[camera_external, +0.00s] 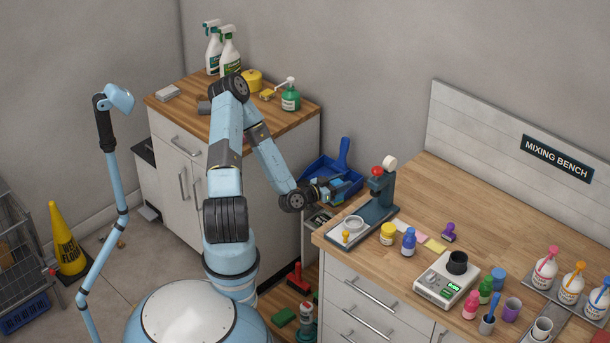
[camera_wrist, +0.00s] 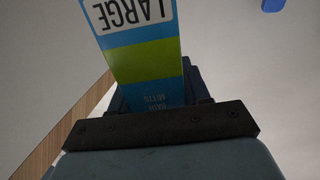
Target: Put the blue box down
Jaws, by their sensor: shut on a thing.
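The blue box (camera_wrist: 150,70) fills the upper middle of the wrist view, with a green band, a white panel reading "LARGE" and small print, all upside down. My gripper (camera_wrist: 158,118) is shut on its lower end. In the external view my gripper (camera_external: 328,190) is between the left cabinet and the mixing bench, with a small part of the box (camera_external: 338,184) showing at its tip. The box's underside and far end are hidden, and I cannot tell whether it touches anything below.
A dark blue dustpan (camera_external: 318,168) with an upright handle is just behind my gripper. A stand with a red knob (camera_external: 377,171) is close on the right, on the mixing bench (camera_external: 470,210). The left wooden counter (camera_external: 180,100) holds spray bottles (camera_external: 229,52) and a green pump bottle (camera_external: 290,97).

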